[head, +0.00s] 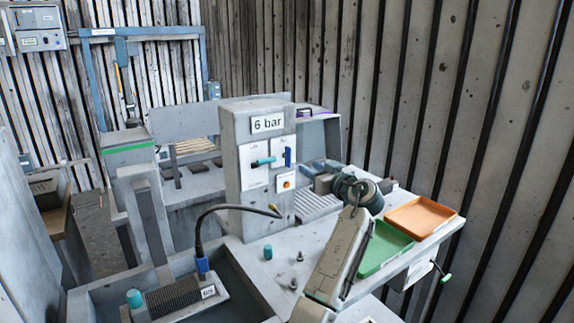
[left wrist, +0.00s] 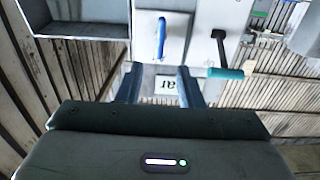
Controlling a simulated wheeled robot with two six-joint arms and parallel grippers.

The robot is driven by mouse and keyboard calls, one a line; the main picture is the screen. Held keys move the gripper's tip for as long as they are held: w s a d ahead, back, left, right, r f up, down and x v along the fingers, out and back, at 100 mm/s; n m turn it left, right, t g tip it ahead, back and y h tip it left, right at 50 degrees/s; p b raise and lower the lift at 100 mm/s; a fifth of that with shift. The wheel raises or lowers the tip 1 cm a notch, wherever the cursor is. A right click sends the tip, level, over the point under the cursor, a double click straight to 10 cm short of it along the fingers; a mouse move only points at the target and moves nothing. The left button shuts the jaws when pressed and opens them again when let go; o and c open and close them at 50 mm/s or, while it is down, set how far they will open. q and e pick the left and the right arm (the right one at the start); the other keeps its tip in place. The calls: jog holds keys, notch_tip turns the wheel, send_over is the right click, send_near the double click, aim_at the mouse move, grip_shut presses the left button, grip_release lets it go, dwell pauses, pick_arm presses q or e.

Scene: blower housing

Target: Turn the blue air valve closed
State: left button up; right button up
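The blue air valve (head: 288,156) has a narrow upright handle on a white plate, on the right part of the front of a grey post marked "6 bar". My left gripper (head: 318,172) is in front of the post, right of and a little below the valve. In the left wrist view, which is upside down, the blue handle (left wrist: 161,38) shows beyond the fingertips, in line with the gap between them. The left gripper's two fingers (left wrist: 158,72) are apart, with nothing between them. My right gripper is not in view.
A teal-tipped lever (head: 263,162) sits on the plate just left of the valve. An orange button (head: 286,183) is below it. A green tray (head: 385,246) and an orange tray (head: 420,217) lie on the bench at right. A cable (head: 235,208) arches in front of the post.

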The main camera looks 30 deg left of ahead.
aim_at(290, 156)
pick_arm(q)
jog(key=p+x, duration=0.4)
jog(key=x, duration=0.6)
jog(key=shift+w+a+r+p, duration=0.1)
jog(key=shift+a+p, duration=0.15)
jog(key=shift+p, duration=0.15)
jog(key=shift+c, duration=0.2)
grip_shut()
